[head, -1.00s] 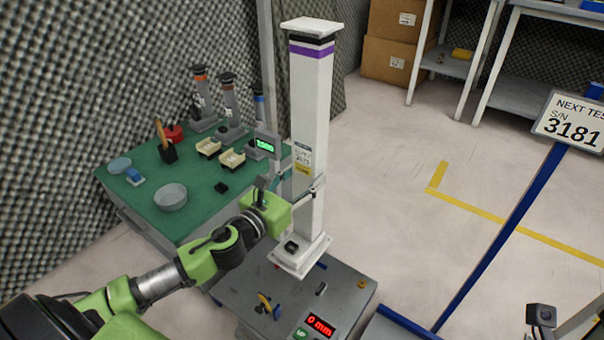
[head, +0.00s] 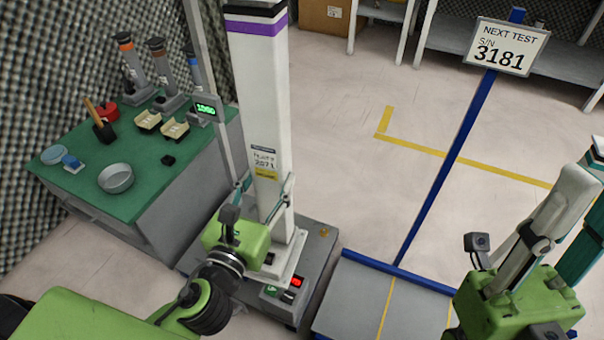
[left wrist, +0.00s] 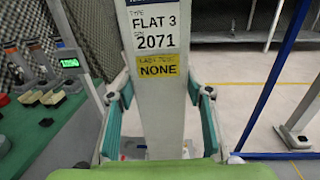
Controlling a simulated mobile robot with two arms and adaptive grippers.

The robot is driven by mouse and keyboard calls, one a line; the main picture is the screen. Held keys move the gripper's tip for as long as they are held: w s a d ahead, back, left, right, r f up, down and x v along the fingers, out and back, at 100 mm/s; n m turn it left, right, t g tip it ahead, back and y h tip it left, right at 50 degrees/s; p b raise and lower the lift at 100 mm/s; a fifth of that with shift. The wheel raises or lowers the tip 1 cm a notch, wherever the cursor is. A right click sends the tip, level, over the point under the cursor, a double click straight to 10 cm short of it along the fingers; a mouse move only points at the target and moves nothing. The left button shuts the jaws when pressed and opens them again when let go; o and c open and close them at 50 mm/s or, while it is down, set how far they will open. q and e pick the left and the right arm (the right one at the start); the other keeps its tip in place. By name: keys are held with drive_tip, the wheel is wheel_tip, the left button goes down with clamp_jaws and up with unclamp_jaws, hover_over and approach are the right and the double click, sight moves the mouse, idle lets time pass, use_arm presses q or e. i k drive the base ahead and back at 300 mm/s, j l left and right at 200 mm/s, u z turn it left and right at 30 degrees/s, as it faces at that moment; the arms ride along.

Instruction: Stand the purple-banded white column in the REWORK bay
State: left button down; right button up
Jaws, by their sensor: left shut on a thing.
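The purple-banded white column (head: 262,110) stands upright at the left centre of the head view. Its label reads FLAT 3, 2071 in the left wrist view (left wrist: 155,50). My left gripper (head: 265,190) is shut around its lower shaft, with a finger on each side. No REWORK lettering is readable.
A green-topped bench (head: 140,180) with small columns, trays and a dish is at left. A sign (head: 505,46) reading NEXT TEST 3181 stands at back right. A grey platform (head: 360,300) with blue edging is right of the stand. Floor (head: 340,130) beyond is clear.

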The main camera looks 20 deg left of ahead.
sight(418, 313)
drive_tip(key=z, duration=1.5)
drive_tip(key=k+j+z, duration=0.15)
drive_tip(key=j, duration=0.15)
drive_tip(key=k+j+z, duration=0.1)
drive_tip(key=j, duration=0.2)
drive_tip(key=k, duration=0.05)
